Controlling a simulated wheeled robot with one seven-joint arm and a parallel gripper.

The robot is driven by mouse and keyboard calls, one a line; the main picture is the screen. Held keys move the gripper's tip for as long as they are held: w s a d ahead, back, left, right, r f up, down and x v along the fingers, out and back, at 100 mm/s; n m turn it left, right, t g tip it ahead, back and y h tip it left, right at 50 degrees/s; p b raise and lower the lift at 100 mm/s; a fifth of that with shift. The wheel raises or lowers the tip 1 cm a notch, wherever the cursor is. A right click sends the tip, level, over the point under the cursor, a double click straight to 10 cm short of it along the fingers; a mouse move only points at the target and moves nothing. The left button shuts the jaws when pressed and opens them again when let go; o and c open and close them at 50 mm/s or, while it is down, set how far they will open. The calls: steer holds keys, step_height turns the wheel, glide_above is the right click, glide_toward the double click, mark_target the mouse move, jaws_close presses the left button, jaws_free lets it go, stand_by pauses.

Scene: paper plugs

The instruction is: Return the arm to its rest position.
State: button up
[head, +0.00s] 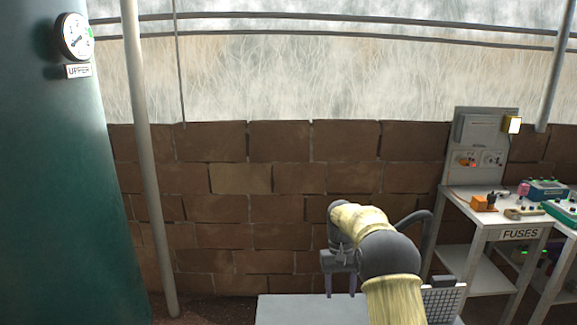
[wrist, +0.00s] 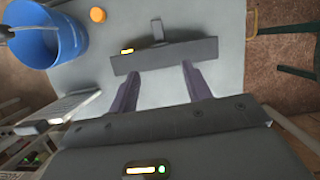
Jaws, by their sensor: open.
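My arm shows at the lower middle of the head view, its pale yellow links bent over and its end pointing down. My gripper (head: 340,292) has its two purple-grey fingers apart, with nothing between them. In the wrist view my gripper (wrist: 158,78) is also open and empty. Its fingers point toward a dark grey bar (wrist: 185,54) with a small upright piece and a yellow light. I cannot tell whether the fingertips touch the bar. The pale grey tabletop (head: 290,310) lies below the gripper.
A blue bucket (wrist: 48,38) and an orange round thing (wrist: 97,15) are at the wrist view's upper left. A white grid panel (head: 442,303) stands right of the arm. A table marked FUSES (head: 520,234) holds devices at right. A green tank (head: 60,180) and pole (head: 150,170) stand left.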

steer(key=s+r+t+p, duration=0.2)
steer(key=s+r, duration=0.1)
steer(key=s, duration=0.6)
steer(key=s+r+t+p, duration=0.2)
steer(key=s, duration=0.7)
steer(key=s+r+t+p, duration=0.2)
steer(key=s+r, duration=0.1)
steer(key=s, duration=0.7)
steer(key=shift+d+r, duration=0.3)
steer(key=shift+d, duration=0.1)
steer(key=shift+w, duration=0.1)
steer(key=shift+c, duration=0.2)
steer(key=shift+c, duration=1.2)
